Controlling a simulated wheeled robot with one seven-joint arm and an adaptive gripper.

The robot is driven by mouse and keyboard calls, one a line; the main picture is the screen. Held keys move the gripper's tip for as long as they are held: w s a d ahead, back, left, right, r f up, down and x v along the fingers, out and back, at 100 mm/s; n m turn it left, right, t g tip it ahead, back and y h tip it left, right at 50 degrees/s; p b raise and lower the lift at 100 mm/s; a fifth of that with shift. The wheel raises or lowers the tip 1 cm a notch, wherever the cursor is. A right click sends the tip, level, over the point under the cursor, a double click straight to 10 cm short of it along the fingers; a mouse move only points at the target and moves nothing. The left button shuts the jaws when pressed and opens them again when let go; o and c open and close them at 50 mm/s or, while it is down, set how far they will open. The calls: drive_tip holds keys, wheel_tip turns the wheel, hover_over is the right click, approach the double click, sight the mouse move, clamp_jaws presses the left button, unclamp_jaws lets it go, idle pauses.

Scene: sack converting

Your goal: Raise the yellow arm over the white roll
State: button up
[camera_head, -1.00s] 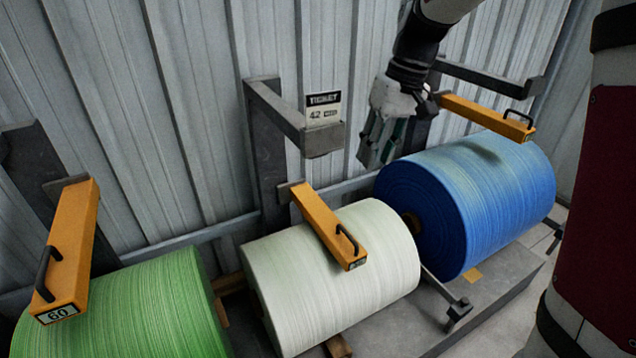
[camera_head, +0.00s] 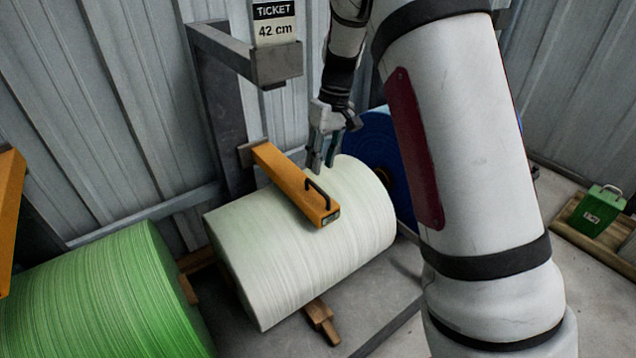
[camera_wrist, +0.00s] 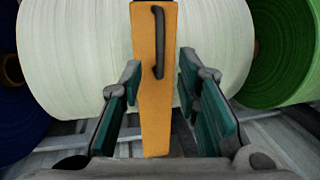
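The white roll (camera_head: 270,255) lies on its side in the middle of the head view. The yellow arm (camera_head: 285,180) rests low across its top, hinged at a grey post and carrying a black handle (camera_head: 317,191) near its free end. My gripper (camera_head: 320,166) is just right of the yellow arm, above the roll's back right part. In the wrist view, my gripper (camera_wrist: 157,98) is open, with one teal-padded finger on each side of the yellow arm (camera_wrist: 155,90). The handle (camera_wrist: 158,42) lies ahead of the fingertips. I see no clear contact.
A green roll (camera_head: 110,300) lies at left, with another yellow arm (camera_head: 10,210) at the edge. A blue roll (camera_head: 375,140) stands behind my arm. A grey bracket with a ticket sign (camera_head: 275,68) juts out above. A green box (camera_head: 597,210) is at far right.

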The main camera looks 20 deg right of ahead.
drive_tip(key=f, duration=0.2)
drive_tip(key=a+f+b, duration=0.1)
drive_tip(key=f, duration=0.2)
drive_tip(key=shift+s+f, duration=0.15)
drive_tip(key=shift+f, duration=0.15)
drive_tip(key=shift+c, duration=0.2)
clamp_jaws()
